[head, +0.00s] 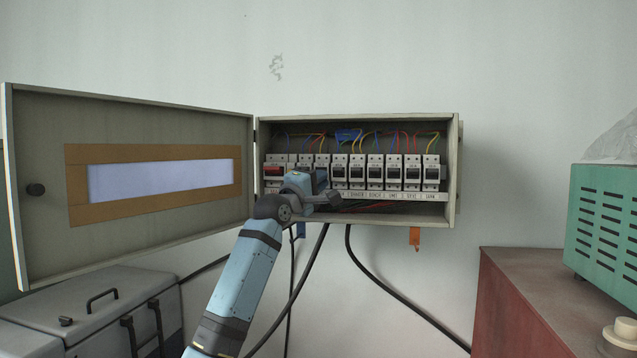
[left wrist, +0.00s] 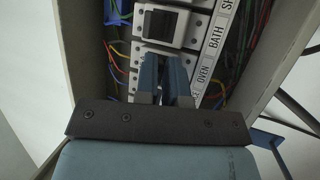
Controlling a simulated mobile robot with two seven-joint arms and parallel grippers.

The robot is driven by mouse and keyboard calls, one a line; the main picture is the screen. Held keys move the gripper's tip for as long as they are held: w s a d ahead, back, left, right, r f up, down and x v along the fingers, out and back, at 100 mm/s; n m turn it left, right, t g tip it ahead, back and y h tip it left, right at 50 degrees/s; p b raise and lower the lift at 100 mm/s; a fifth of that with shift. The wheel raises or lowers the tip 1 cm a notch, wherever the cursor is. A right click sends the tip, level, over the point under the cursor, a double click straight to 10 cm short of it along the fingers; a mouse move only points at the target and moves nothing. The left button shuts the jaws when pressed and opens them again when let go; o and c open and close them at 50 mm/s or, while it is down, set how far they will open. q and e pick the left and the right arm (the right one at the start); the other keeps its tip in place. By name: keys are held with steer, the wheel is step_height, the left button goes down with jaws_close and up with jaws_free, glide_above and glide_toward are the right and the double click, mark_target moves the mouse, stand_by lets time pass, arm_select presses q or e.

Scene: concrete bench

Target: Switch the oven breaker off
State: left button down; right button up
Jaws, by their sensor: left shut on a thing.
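The open breaker box (head: 453,190) hangs on the wall with a row of white breakers inside. My left gripper (head: 320,182) reaches into the left half of the row and hides the breaker behind it. In the left wrist view the left gripper's blue fingers (left wrist: 166,78) are at the breaker beside the OVEN label (left wrist: 204,74), shut on its switch. The fingers cover that switch, so I cannot tell its position. The breaker beside the BATH label, with a dark switch (left wrist: 160,22), is just above the fingers and uncovered. My right gripper is in neither view.
The box door (head: 130,110) stands open to the left. A breaker with a red switch (head: 273,170) is at the row's left end. Dark cables (head: 378,270) hang below the box. A grey case (head: 95,310) is at lower left, a red-brown cabinet (head: 540,300) at lower right.

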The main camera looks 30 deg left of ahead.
arm_select(q)
steer(key=c, duration=1.2)
jaws_free()
steer(key=b+v, duration=0.3)
steer(key=v, duration=1.1)
steer(key=shift+w, duration=0.1)
